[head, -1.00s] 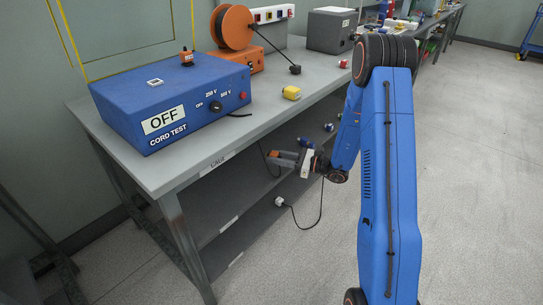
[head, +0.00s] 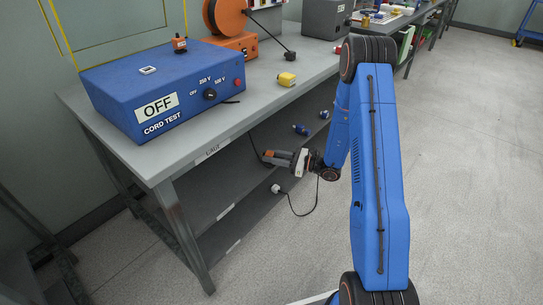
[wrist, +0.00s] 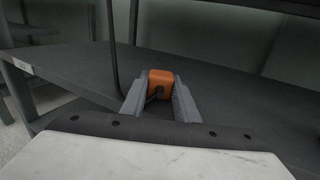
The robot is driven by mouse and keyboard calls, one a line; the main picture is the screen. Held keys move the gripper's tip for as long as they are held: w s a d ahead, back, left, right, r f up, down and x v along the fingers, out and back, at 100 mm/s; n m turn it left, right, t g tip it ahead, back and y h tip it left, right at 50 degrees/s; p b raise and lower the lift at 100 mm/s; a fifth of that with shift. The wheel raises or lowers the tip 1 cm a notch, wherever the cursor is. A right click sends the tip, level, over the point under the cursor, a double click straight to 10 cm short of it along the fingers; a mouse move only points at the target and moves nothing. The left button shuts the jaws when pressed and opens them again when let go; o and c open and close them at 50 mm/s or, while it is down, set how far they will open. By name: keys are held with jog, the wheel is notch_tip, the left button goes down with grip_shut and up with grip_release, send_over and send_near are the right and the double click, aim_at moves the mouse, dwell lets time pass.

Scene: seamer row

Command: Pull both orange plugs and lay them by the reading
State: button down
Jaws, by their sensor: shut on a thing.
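My gripper (head: 272,156) is at the front edge of the bench, below its top. It is shut on an orange plug (wrist: 160,80), which shows between the two grey fingers in the wrist view.
An orange reel (head: 226,18) stands behind. Blue plugs (head: 301,129) are by the lower shelf. A white plug (head: 275,188) with a looped dark cord is below my gripper.

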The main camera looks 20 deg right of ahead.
jog(key=c, duration=1.3)
grip_release()
jog(key=shift+d, duration=0.1)
jog(key=v, duration=1.7)
jog(key=shift+s, duration=0.2)
